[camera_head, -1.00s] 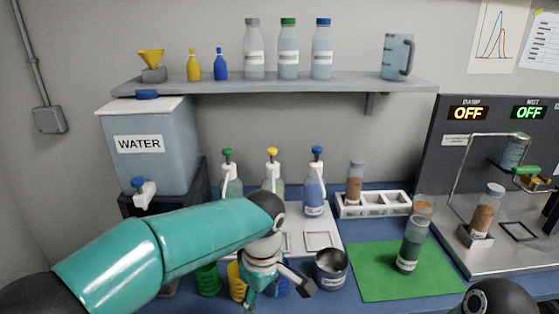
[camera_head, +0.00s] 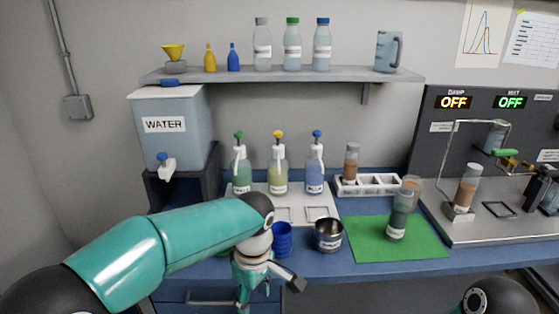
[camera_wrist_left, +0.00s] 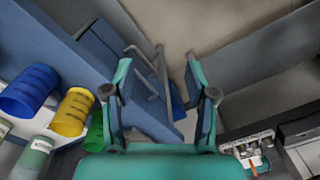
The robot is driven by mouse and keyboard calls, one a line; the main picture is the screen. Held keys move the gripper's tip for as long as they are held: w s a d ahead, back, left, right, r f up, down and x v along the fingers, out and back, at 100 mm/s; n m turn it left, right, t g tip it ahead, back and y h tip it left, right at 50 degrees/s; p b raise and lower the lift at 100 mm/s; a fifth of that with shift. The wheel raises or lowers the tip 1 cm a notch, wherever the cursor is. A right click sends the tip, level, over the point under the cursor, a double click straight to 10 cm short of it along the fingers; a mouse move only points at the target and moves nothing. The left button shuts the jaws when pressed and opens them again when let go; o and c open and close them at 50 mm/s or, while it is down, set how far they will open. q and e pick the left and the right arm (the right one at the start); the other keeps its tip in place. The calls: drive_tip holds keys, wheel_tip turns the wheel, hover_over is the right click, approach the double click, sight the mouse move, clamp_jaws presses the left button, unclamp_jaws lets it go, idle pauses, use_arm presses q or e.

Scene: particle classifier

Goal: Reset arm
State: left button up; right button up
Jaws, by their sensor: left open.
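My left arm (camera_head: 130,250) reaches in from the left in the head view. Its gripper (camera_head: 267,288) hangs low in front of the blue bench's front edge, below the cups. In the left wrist view the gripper (camera_wrist_left: 157,75) has its two teal fingers spread apart with nothing between them. The floor and the bench front show beyond the fingers. Of my right arm only a dark joint shows at the bottom right of the head view; its gripper is out of frame.
A blue cup (camera_head: 282,240) and a metal cup (camera_head: 328,235) stand near the bench edge. A yellow cup (camera_wrist_left: 75,111) shows in the wrist view. A tall container (camera_head: 399,215) stands on the green mat (camera_head: 365,248). A drawer handle (camera_head: 208,302) sits below the bench.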

use_arm(q)
drive_tip(key=s+a+f+g, duration=0.1)
drive_tip(key=s+a+f, duration=0.15)
drive_tip(key=f, duration=0.25)
drive_tip(key=s+a+f+n+g, duration=0.1)
drive_tip(key=s+a+f+g, duration=0.15)
drive_tip(key=f, duration=0.25)
drive_tip(key=s+a+f+g, duration=0.1)
drive_tip(key=s+a+f, duration=0.1)
drive_tip(key=a+f, duration=0.25)
drive_tip(key=s+d+f+m+t+h+p, duration=0.1)
drive_tip(key=s+d+f+m+h, duration=0.15)
drive_tip(key=s+f, duration=0.5)
drive_tip(key=s+d+f+m+t+h, duration=0.1)
drive_tip(key=s+f+m+h, duration=0.15)
drive_tip(key=s+f, duration=0.5)
drive_tip(key=w+m+t, duration=0.2)
drive_tip(key=m, duration=0.1)
drive_tip(key=w+a+m+t, duration=0.1)
drive_tip(key=m, duration=0.1)
drive_tip(key=shift+w+r, duration=0.15)
drive_tip(key=shift+w, duration=0.1)
drive_tip(key=shift+d, duration=0.1)
